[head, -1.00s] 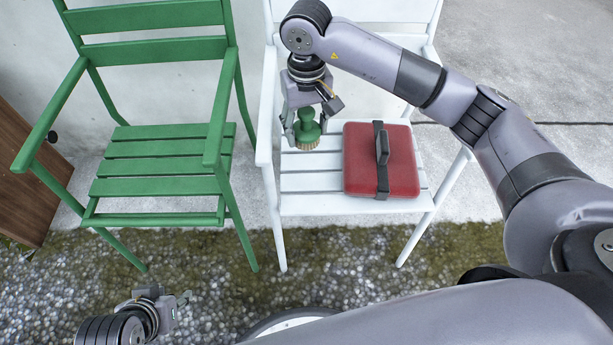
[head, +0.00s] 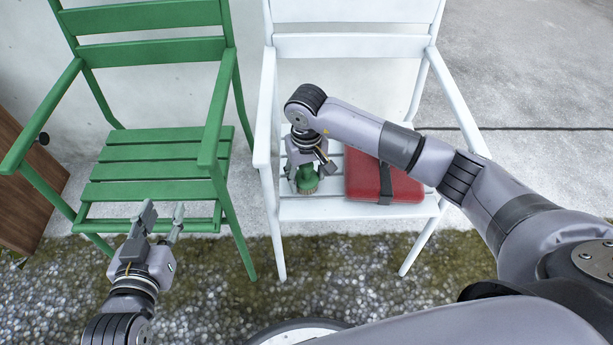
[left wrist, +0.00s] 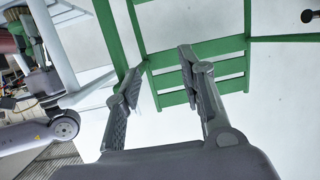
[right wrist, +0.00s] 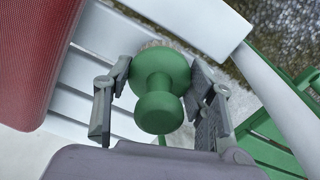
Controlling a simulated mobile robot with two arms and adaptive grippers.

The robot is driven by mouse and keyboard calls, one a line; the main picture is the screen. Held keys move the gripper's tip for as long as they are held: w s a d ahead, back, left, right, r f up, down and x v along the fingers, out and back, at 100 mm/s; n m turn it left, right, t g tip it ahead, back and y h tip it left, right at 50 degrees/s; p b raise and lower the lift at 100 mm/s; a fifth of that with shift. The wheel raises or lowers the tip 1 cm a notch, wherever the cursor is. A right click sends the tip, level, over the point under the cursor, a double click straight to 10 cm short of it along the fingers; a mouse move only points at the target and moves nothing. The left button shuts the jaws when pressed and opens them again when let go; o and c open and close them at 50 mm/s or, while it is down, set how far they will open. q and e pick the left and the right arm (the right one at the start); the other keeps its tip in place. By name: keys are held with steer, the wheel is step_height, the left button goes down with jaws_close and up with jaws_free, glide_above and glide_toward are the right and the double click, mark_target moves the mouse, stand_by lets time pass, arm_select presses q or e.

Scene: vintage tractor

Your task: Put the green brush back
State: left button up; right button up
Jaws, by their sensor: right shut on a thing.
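The green brush (head: 306,179) has a round green head, a knob handle and pale bristles. It is upright, low at the left part of the white chair's seat (head: 318,210). I cannot tell whether its bristles touch the slats. My right gripper (head: 302,172) is shut on it from above. In the right wrist view the brush (right wrist: 158,88) sits between the two fingers, its bristles mostly hidden. My left gripper (head: 163,215) is open and empty in front of the green chair. Its spread fingers also show in the left wrist view (left wrist: 160,75).
A red case (head: 365,178) with a dark strap lies on the same seat, right of the brush, partly behind my right arm. The green chair (head: 150,170) stands left with an empty seat. A brown wooden panel (head: 25,210) is at the far left. The ground is pebbles and moss.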

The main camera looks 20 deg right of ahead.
mark_target(308, 165)
arm_select(q)
steer(key=shift+r, duration=0.2)
arm_select(e)
steer(key=shift+f, duration=0.1)
steer(key=shift+f, duration=0.15)
steer(key=o, duration=1.3)
arm_select(q)
steer(key=shift+w+d+r+t+h, duration=0.15)
steer(key=shift+w+r+t, duration=0.05)
steer(key=shift+r+t, duration=0.2)
steer(key=shift+w+d+r+t+h, duration=0.15)
steer(key=shift+r+t, duration=0.15)
steer(key=shift+r, duration=0.15)
arm_select(e)
steer(key=shift+o, duration=0.2)
